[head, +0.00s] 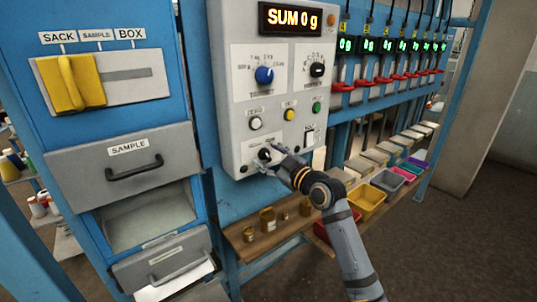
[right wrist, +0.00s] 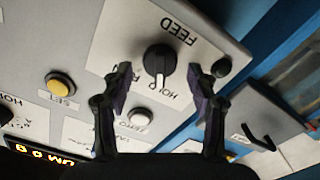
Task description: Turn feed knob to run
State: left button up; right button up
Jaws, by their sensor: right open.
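The feed knob (right wrist: 160,62) is black with a white pointer line, on a white plate marked FEED, which appears upside down in the right wrist view. Its pointer is directed down in that view, toward lettering that seems to read HOLD; a partly hidden label sits beside it. My right gripper (right wrist: 160,84) is open, with one finger on each side of the knob and visible gaps between. In the head view the right gripper (head: 277,161) reaches the lower part of the grey control box and partly covers the knob (head: 264,154). My left gripper is out of view.
The control box (head: 232,90) carries a blue knob (head: 264,75), a black knob (head: 317,70), and white, yellow and green buttons. Its display reads SUM 0 g. A wooden shelf (head: 280,236) with brass weights and coloured bins is below. A yellow lever (head: 72,82) is at left.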

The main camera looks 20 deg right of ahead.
jog(key=shift+w, duration=0.1)
jog(key=c, duration=1.2)
jog(key=shift+m, duration=0.3)
jog(key=m+p, duration=0.1)
jog(key=m, duration=0.1)
jog(key=m+p, duration=0.2)
jog(key=shift+d+r+m, duration=0.15)
jog(key=shift+m, duration=0.15)
jog(key=shift+w+d+m+p, duration=0.1)
jog(key=shift+m+p, duration=0.8)
jog(key=shift+m, duration=0.75)
jog(key=shift+d+m+p, duration=0.1)
jog(key=shift+m+p, duration=0.75)
jog(key=shift+m, duration=0.8)
